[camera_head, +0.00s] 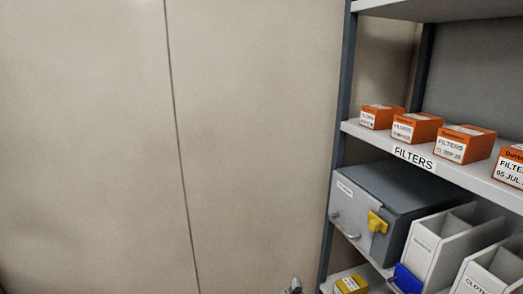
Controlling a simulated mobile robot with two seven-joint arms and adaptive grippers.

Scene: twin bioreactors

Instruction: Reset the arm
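Only a small grey metallic piece (293,287) shows at the bottom edge, right of the middle, in front of the wall. It may be the tip of one of my arms, most likely the right, but too little shows to be sure. No open or shut fingers can be made out, and nothing is seen held. My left arm and gripper are out of view.
A shelf unit (345,95) stands at the right. Orange filter boxes (417,127) line its labelled shelf (415,158). Below are a grey case (395,195) with a yellow latch, white bins (440,245) and a yellow box (351,285). A bare beige wall (90,140) fills the left.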

